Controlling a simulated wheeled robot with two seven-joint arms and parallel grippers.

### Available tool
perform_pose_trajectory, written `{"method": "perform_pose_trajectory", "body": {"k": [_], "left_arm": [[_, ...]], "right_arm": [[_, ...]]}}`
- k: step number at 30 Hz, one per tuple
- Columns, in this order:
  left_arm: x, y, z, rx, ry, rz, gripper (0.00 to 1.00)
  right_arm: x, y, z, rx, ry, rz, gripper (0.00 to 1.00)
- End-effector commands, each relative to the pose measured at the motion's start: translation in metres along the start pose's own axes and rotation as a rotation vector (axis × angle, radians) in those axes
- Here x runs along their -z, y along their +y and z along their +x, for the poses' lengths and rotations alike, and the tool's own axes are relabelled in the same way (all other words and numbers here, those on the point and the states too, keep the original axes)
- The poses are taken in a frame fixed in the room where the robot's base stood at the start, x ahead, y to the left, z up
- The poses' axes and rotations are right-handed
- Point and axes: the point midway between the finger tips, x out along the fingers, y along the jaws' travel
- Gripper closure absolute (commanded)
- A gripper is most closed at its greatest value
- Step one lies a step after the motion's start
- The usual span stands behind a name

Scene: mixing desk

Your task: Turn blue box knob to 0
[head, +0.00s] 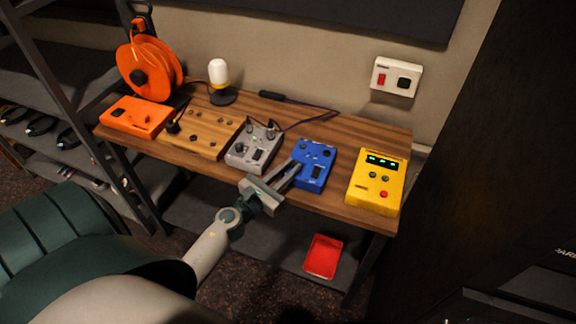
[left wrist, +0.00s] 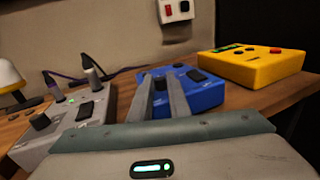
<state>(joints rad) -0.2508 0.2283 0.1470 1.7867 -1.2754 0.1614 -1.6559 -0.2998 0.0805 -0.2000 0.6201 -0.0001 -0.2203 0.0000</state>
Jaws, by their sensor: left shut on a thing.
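The blue box (head: 319,160) sits on the wooden desk between a grey box and a yellow box. It also shows in the left wrist view (left wrist: 205,96), behind my fingers. My left gripper (head: 294,165) reaches over the blue box's left side from the front. In the left wrist view its two fingers (left wrist: 161,90) are close around a dark knob (left wrist: 160,84) on the box's top. The knob's pointer and scale cannot be read. Another black control (left wrist: 196,75) lies to the right on the same box. My right gripper is not in view.
The grey box (head: 251,150) with plugged cables stands close left of my gripper. The yellow box (head: 377,182) stands to the right. A wooden panel (head: 205,135), an orange box (head: 137,117), an orange reel (head: 150,68) and a lamp (head: 219,80) are farther left. A red tray (head: 323,256) lies below.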

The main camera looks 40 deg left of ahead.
Motion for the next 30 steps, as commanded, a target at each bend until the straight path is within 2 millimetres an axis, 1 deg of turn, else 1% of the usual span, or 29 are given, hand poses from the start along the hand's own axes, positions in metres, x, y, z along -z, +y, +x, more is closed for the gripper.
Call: {"method": "perform_pose_trajectory", "body": {"k": [1, 6, 16, 17, 18, 19, 30], "left_arm": [[-0.0017, -0.0028, 0.0, -0.034, 0.001, -0.003, 1.0], [-0.0009, -0.0038, 0.0, -0.114, 0.005, 0.0, 1.0], [-0.0004, -0.0033, -0.0001, -0.125, 0.006, 0.002, 1.0], [-0.0003, -0.0033, -0.0001, -0.125, 0.006, 0.001, 0.77], [-0.0004, -0.0033, -0.0001, -0.125, 0.006, 0.001, 0.67], [-0.0004, -0.0033, -0.0001, -0.125, 0.006, 0.001, 0.65], [0.0001, -0.0037, -0.0019, -0.124, 0.006, 0.001, 0.65]], "right_arm": [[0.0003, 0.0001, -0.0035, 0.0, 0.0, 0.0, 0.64], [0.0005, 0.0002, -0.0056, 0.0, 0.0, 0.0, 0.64], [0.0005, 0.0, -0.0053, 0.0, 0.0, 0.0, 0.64], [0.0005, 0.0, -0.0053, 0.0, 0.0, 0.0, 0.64], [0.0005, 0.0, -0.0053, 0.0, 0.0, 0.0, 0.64], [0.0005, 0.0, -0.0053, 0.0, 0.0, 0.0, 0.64], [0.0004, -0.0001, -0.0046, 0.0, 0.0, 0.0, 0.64]]}}
